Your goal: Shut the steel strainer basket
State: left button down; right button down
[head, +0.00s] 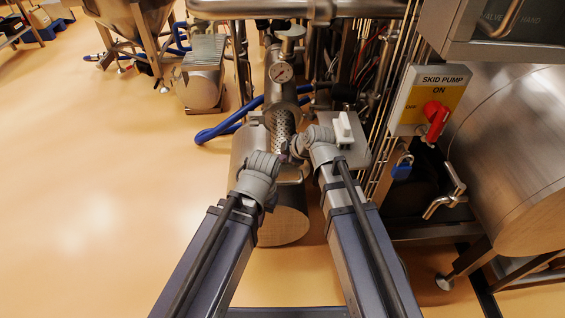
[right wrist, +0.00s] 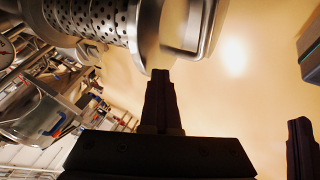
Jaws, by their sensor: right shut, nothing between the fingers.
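The steel strainer basket (head: 283,125) is a perforated cylinder in the middle of the head view, partly drawn out. In the right wrist view the perforated basket (right wrist: 92,18) lies at the upper left, with a plain round end plate (right wrist: 150,35) and a bent bar handle (right wrist: 190,38) on it. My right gripper (right wrist: 160,75) is shut and empty, its tip just below the end plate; contact is unclear. In the head view my right gripper (head: 295,148) is small and partly hidden by its wrist. My left arm's wrist ends close beside it; the left fingers are hidden.
A skid pump switch box (head: 430,98) with a red handle (head: 436,120) and a large steel tank (head: 510,150) stand at right.

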jog(key=w, duration=1.7)
jog(key=w+a, duration=0.1)
jog(key=w, duration=0.8)
jog(key=shift+w+d, duration=0.1)
jog(key=shift+w, duration=0.25)
jog(key=shift+w+r, duration=0.1)
